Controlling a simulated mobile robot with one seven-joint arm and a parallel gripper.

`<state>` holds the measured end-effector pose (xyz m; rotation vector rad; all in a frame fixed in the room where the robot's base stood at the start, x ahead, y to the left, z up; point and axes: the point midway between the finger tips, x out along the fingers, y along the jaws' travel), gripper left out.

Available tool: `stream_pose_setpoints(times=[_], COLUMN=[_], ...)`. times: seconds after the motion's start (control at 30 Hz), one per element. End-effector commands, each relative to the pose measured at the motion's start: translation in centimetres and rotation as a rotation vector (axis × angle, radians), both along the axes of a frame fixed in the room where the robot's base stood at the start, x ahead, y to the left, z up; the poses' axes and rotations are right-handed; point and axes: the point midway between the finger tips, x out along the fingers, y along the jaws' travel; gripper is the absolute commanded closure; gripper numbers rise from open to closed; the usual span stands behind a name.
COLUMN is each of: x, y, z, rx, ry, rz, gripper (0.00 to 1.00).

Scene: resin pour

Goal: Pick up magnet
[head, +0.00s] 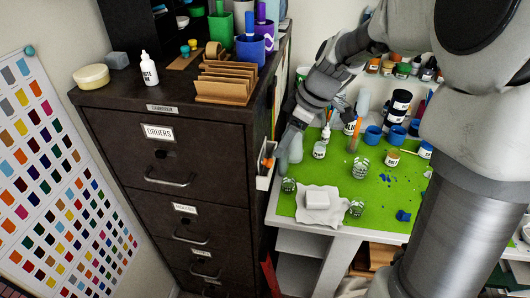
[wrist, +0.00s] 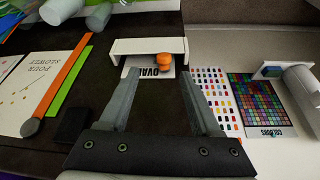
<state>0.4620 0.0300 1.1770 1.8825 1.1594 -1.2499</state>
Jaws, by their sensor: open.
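An orange knob-shaped piece, which looks like the magnet (wrist: 164,62), shows in the wrist view beside a white bracket or tray (wrist: 125,46). It overlaps a white card with dark lettering on the dark cabinet side. In the head view the orange piece (head: 268,162) is small at the white holder (head: 264,182) on the cabinet's right side. My gripper (wrist: 160,76) is open and empty, its two fingers pointing toward the orange piece, which lies beyond the fingertips. In the head view my gripper (head: 292,136) is beside the cabinet; its fingertips are hard to make out.
A dark filing cabinet (head: 190,140) stands left of my arm. On the right, a green mat (head: 385,215) holds jars, cups and a white block (head: 317,200). In the wrist view, a poster (wrist: 35,85), orange and green strips and a black square lie left of my fingers.

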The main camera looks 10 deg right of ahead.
Motion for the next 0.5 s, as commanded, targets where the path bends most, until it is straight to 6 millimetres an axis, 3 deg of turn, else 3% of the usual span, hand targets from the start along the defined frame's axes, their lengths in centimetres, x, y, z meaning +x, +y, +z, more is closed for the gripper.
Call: stream_pose_setpoints(times=[0.27,0.5], x=[0.3,0.5], y=[1.0,2.7], z=[-2.0,-5.1], rx=[0.000,0.001], ry=[0.000,0.004], rz=[0.001,0.001], gripper=[0.35,0.35])
